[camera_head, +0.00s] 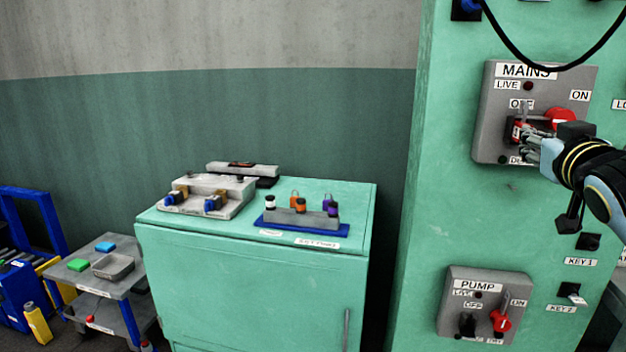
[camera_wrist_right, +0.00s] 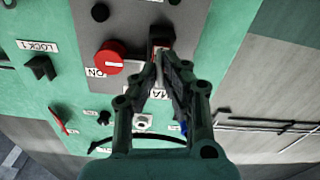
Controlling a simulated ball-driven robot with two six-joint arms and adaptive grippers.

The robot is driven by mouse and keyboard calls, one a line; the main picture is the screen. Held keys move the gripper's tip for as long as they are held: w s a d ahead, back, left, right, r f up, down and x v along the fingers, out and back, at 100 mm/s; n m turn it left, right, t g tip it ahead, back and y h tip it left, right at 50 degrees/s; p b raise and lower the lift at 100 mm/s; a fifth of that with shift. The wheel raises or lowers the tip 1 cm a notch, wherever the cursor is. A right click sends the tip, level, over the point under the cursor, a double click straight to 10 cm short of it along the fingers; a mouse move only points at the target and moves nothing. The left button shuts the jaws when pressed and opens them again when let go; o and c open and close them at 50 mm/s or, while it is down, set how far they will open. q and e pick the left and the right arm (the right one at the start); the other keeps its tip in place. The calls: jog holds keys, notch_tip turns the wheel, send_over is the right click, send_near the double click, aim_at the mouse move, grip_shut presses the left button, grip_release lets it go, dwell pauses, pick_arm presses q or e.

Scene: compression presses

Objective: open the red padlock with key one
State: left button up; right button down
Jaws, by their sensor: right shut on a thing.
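The red padlock (camera_head: 517,131) hangs on the grey MAINS box, at the OFF side, left of the red rotary handle. In the wrist view the padlock (camera_wrist_right: 160,46) is partly covered by my fingers. My right gripper (camera_head: 532,147) is shut right at the padlock, its fingertips (camera_wrist_right: 166,66) against or just in front of its face. Key one is hidden between the fingers, and I cannot tell how deep it sits in the lock. The KEY 1 holder (camera_head: 587,242) looks empty. My left gripper is not in view.
The red handle (camera_head: 560,119) is close beside my fingers. A black cable (camera_head: 545,62) loops above the MAINS box (camera_head: 492,115). Below are the PUMP box (camera_head: 455,300) and the KEY 2 holder with a key (camera_head: 572,292). A green cabinet (camera_head: 250,290) stands left.

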jog(key=shift+m, duration=0.8)
jog(key=shift+r, duration=0.1)
dwell(0.3)
jog(key=c, duration=1.4)
grip_release()
jog(key=shift+w, duration=0.15)
jog(key=shift+c, duration=0.2)
jog(key=o, duration=0.6)
jog(key=shift+c, duration=0.2)
